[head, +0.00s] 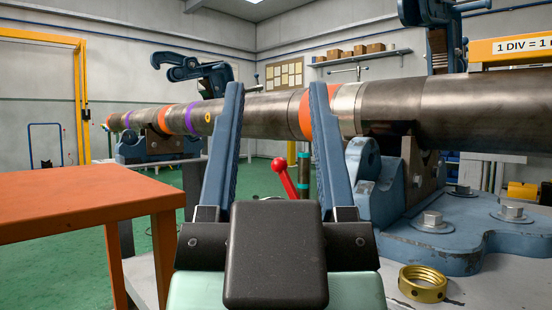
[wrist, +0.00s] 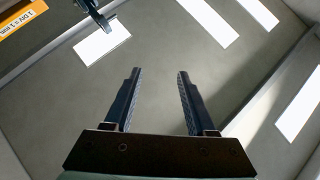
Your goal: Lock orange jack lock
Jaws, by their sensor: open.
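My gripper (head: 276,88) is open and empty in the head view, its two blue fingers pointing up in front of the long steel pipe (head: 420,107). In the wrist view my gripper (wrist: 159,72) is also open, with nothing between the fingers. A red-orange lever with a round knob (head: 284,177) shows low between the fingers, beyond them, beside a dark upright post (head: 303,178). It may be the orange jack lock; its lower part is hidden behind my gripper. I cannot tell how far the lever is turned.
A blue pipe vise (head: 445,235) stands at right on a grey bench, with a brass ring (head: 422,283) in front. An orange table (head: 85,195) is at left. A second vise (head: 148,146) stands farther back. The wrist view shows mostly ceiling with bright panels (wrist: 103,40).

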